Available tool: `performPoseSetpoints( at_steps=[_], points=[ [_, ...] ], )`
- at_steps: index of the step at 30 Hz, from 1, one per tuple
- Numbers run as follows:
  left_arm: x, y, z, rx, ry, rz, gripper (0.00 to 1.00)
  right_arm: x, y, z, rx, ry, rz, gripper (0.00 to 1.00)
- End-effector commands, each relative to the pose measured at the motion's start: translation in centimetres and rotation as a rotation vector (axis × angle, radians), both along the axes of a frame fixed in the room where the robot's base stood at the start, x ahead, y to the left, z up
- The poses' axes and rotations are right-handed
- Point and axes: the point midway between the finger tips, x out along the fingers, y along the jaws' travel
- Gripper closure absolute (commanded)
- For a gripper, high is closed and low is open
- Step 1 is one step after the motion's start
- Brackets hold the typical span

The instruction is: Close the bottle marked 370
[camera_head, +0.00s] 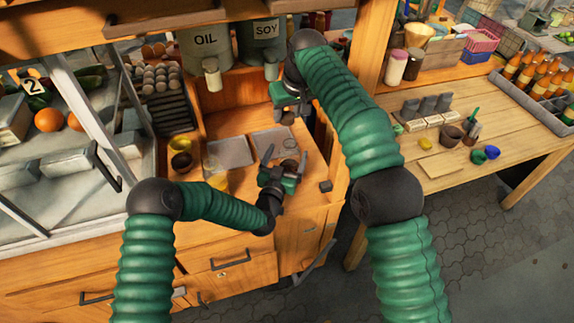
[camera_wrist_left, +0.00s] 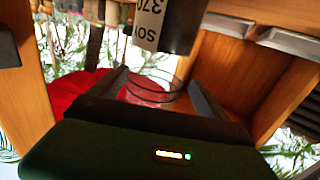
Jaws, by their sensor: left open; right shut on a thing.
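In the left wrist view, a dark bottle with a white label reading SOY and 370 (camera_wrist_left: 150,22) appears upside down at the top of the picture, beyond my left fingers. My left gripper (camera_head: 285,160) is open above the counter. In its wrist view a clear round rim (camera_wrist_left: 152,92) shows between the fingers; I cannot tell whether they touch it. My right gripper (camera_head: 288,107) is above and behind the left one, shut on a small dark thing (camera_head: 288,118) mostly hidden by the gripper. I cannot tell if that is the bottle. No separate cap can be made out.
Large OIL (camera_head: 206,45) and SOY (camera_head: 263,36) containers stand behind the grippers. A flat grey tray (camera_head: 229,153) and small bowls (camera_head: 181,162) lie left of my left gripper. A wooden side table (camera_head: 440,165) with bottles and blocks stands at right.

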Motion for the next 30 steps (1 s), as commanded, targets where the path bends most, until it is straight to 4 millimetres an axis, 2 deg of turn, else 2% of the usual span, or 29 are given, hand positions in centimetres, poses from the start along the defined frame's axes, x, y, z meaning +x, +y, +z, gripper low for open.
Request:
performPoseSetpoints(
  at_steps=[3,6,16,30],
  points=[
    [1.6,-0.7,0.0,0.001,-0.001,-0.001,0.13,0.0,-0.2,0.1,0.001,-0.002,-0.001,0.96],
    [2.3,-1.0,0.0,0.003,0.000,-0.002,0.13,0.0,-0.3,0.2,0.002,-0.002,-0.001,0.96],
    [2.7,-0.8,0.0,0.000,0.001,-0.001,0.14,0.0,0.0,0.1,0.000,-0.001,-0.001,0.96],
    [2.6,-0.9,0.1,0.001,0.000,-0.001,0.75,0.0,-0.1,0.1,0.001,-0.002,-0.001,0.96]
  ],
)
